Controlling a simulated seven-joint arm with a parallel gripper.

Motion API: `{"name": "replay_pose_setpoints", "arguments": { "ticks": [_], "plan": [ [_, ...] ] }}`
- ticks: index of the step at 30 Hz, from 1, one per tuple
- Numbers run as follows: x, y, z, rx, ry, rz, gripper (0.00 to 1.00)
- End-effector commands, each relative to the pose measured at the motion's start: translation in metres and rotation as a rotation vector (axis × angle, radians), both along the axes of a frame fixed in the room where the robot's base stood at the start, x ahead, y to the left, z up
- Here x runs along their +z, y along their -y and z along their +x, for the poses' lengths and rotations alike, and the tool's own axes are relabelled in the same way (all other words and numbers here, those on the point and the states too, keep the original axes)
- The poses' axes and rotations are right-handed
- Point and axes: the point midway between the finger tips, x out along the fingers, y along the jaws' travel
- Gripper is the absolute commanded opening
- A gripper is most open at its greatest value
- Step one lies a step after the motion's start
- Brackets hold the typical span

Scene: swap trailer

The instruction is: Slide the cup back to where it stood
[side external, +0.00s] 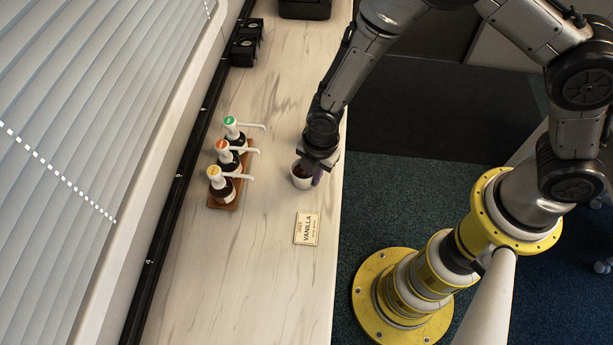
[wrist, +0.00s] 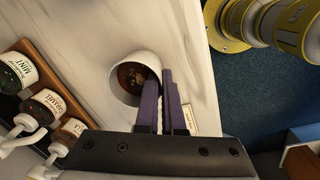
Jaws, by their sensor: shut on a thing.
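A small white cup (side external: 301,178) with brown liquid in it stands on the pale counter, right of the pump bottles and near the counter's right edge. In the wrist view the cup (wrist: 118,94) is seen from above, and the fingers hide part of its right side. My gripper (side external: 317,168) reaches down at the cup's right side. In the wrist view its purple fingers (wrist: 162,84) are close together on the cup's wall, shut on it. Whether the cup's base touches the counter is hard to tell.
A wooden rack (side external: 229,205) left of the cup holds three pump bottles with green (side external: 231,121), orange (side external: 222,145) and yellow (side external: 214,171) tops; their spouts point right. A card reading VANILLA (side external: 307,229) lies in front. The counter (side external: 255,285) nearer the camera is clear.

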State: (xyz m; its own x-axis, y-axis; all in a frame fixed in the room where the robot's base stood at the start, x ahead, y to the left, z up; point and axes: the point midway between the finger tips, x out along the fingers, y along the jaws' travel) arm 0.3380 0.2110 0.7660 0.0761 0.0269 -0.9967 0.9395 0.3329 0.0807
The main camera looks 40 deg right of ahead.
Motion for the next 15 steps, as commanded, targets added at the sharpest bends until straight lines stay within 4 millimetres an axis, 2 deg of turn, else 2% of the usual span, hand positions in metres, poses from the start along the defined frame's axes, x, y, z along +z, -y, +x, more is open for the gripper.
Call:
{"name": "replay_pose_setpoints", "arguments": {
  "ticks": [10,12,15],
  "plan": [
    [0.0003,0.0014,0.0,-0.001,0.001,0.0,0.0],
    [0.0003,0.0012,0.0001,-0.001,0.001,0.0,0.18],
    [0.0003,0.0012,0.0001,-0.001,0.001,0.0,0.36]
  ]
}}
